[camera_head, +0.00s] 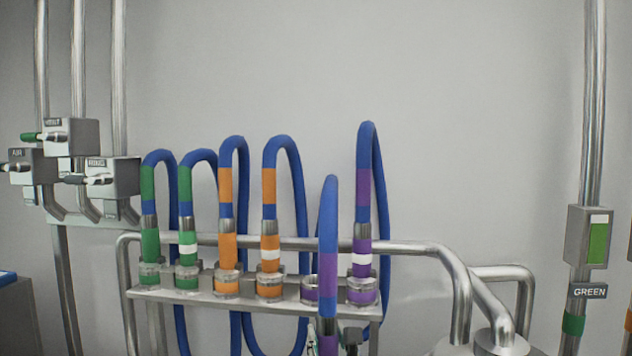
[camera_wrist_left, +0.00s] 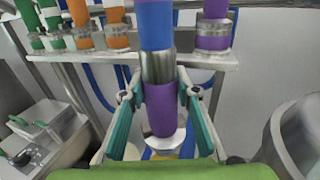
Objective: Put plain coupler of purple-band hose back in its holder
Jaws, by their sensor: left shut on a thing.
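The plain coupler of the purple-band hose (camera_head: 328,344) hangs upright at the bottom of the head view, below its steel sleeve and blue hose. It also shows in the left wrist view (camera_wrist_left: 162,110) as a plain purple cylinder. My left gripper (camera_wrist_left: 158,95) is shut on it, with a green-padded finger on each side. An empty holder with a purple ring (camera_head: 309,291) is on the rack just behind and left of the hose, partly hidden by it. The white-banded purple coupler (camera_head: 362,259) sits in the holder to the right. My right gripper is not in view.
Green-band and orange-band couplers (camera_head: 227,250) stand in the rack (camera_head: 180,296) to the left. Blue hose loops hang behind it. A steel pipe (camera_head: 420,247) curves down at the right. A steel vessel (camera_wrist_left: 295,130) is right in the wrist view.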

